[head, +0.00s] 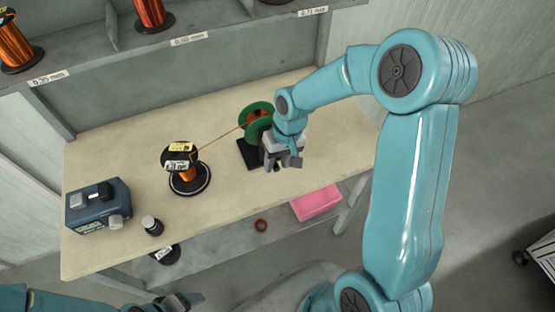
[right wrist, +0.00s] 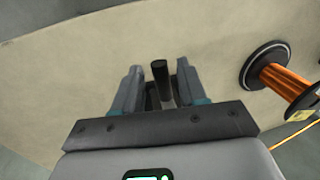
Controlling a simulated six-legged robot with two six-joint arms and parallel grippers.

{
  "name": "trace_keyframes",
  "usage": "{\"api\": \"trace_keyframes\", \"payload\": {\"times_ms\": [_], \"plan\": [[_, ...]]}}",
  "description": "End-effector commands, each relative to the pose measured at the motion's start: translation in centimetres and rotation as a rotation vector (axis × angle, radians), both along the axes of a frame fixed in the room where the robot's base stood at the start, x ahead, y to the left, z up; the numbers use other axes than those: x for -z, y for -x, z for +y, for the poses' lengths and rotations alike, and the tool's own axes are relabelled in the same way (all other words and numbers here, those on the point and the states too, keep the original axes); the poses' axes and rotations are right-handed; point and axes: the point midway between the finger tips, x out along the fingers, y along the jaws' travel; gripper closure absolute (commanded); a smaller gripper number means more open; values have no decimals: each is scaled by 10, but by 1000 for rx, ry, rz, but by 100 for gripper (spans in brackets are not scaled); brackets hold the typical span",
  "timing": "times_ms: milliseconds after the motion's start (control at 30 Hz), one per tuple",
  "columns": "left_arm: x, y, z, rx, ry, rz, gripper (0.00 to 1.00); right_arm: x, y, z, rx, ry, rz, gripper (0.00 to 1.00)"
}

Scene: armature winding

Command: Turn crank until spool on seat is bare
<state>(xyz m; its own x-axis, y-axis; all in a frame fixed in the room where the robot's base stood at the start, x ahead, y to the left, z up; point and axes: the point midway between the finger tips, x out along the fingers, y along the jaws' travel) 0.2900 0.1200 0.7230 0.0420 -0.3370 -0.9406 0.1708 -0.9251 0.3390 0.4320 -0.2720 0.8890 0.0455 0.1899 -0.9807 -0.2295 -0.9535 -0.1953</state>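A spool (head: 183,170) with orange wire stands upright on a round black seat (head: 190,191) on the bench; orange wire still covers its core. It also shows in the right wrist view (right wrist: 288,84). A thin wire (head: 222,137) runs from it to a green ring-shaped winder (head: 254,112), partly hidden by my right arm. My right gripper (head: 282,163) is in front of the winder. In the right wrist view a dark crank handle (right wrist: 161,80) lies between its fingers; I cannot tell whether they touch it. My left gripper (head: 178,302) is at the bottom edge, away from the bench.
A dark blue box (head: 99,207) and a small black bottle (head: 152,226) stand at the bench's left. Below are another spool (head: 165,254), a red ring (head: 261,225) and a pink bin (head: 316,203). More spools stand on the labelled shelf (head: 190,40) behind.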

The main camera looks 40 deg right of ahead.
Motion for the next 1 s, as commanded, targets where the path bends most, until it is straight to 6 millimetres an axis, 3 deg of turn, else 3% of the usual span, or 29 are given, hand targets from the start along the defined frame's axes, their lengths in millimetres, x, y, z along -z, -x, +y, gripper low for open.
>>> {"api": "trace_keyframes", "payload": {"times_ms": [33, 100, 267, 500, 767, 1000], "plan": [[0, 0, 0, 0, 0, 0, 22, 0, 0, 0, 0, 0, 0, 76], [0, 0, 0, 0, 0, 0, 22, 0, 0, 0, 0, 0, 0, 99], [2, 0, 0, 0, 0, 0, 22, 0, 0, 1, -1, 0, -1, 100], [24, 0, 0, 0, 0, 1, 22, -1, -5, 16, -1, 0, -4, 100], [12, 0, 0, 0, 0, 0, 22, -13, -8, 32, -3, 0, -2, 100], [-21, 0, 0, 0, 0, 0, 22, -50, -14, 55, -2, 0, -4, 100]]}}
